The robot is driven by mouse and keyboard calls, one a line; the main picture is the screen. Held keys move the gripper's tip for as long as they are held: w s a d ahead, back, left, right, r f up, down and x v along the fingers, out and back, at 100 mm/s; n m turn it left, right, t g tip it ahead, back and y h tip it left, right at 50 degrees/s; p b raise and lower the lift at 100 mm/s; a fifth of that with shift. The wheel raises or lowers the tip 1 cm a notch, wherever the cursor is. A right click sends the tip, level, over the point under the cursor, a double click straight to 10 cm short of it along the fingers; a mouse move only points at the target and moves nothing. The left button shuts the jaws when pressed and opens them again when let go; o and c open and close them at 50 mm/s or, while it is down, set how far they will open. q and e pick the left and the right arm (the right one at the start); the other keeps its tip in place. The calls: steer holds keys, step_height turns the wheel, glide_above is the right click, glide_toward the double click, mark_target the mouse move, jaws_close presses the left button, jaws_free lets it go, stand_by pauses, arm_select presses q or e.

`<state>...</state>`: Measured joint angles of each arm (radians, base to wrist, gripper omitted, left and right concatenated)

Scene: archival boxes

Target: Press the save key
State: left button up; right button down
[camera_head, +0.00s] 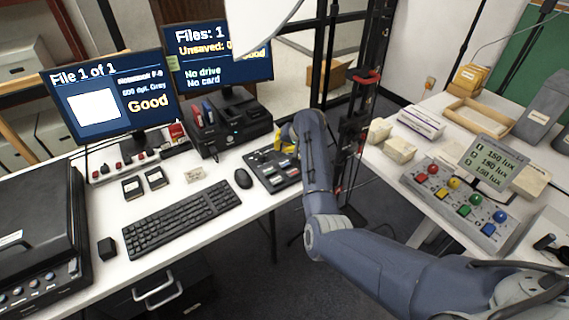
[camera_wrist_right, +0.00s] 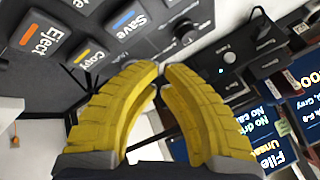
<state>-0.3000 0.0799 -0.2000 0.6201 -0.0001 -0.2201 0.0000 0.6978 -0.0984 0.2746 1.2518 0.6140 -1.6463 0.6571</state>
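The save key (camera_wrist_right: 132,22) is a dark key with a blue stripe and the word Save, near the top of the right wrist view. It sits on the black key panel (camera_head: 268,180), between the eject key (camera_wrist_right: 40,40) and a dark knob. The copy key (camera_wrist_right: 86,54) is just below and left of it. My right gripper (camera_wrist_right: 161,70) has yellow fingers with their tips brought together and nothing visible between them. In the head view the right gripper (camera_head: 283,146) is at the panel's far end, partly hidden by my arm. Contact with a key does not show. My left gripper is not in view.
A black keyboard (camera_head: 180,217) and mouse (camera_head: 243,179) lie left of the panel. A black drive unit (camera_head: 232,128) stands behind it. One monitor (camera_head: 215,58) reads "Unsaved", "No drive" and "No card". A colored button box (camera_head: 460,202) is on the right table.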

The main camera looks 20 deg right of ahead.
steer(key=shift+r, duration=0.55)
steer(key=shift+d, duration=0.1)
stand_by(0.3)
